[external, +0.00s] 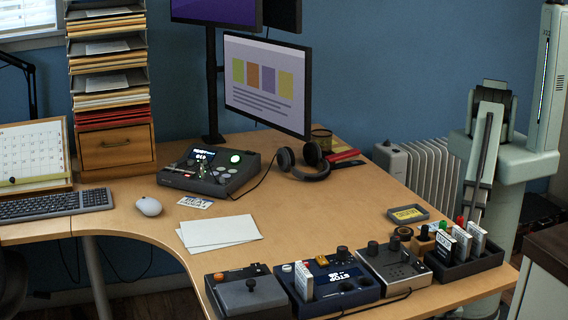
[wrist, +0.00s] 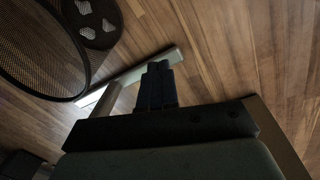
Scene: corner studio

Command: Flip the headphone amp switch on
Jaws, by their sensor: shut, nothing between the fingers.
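A silver-grey box with black knobs (external: 393,265) sits near the front edge of the desk in the external view. It may be the headphone amp, but I cannot read a label or tell how its switch is set. Black headphones (external: 304,160) lie below the monitor, with a thin cable running left towards a dark control box. My gripper (wrist: 158,85) is shut and empty in the wrist view, over the wood floor and apart from the boxes. In the external view my arm is at the right, and the fingertips cannot be made out.
Beside the silver-grey box are a blue STOP box (external: 347,292), a grey joystick box (external: 247,298) and a black tray of cards (external: 486,262). The dark control box (external: 209,172) has a green light. White papers (external: 220,232) lie mid-desk. A mesh chair (wrist: 40,50) shows in the wrist view.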

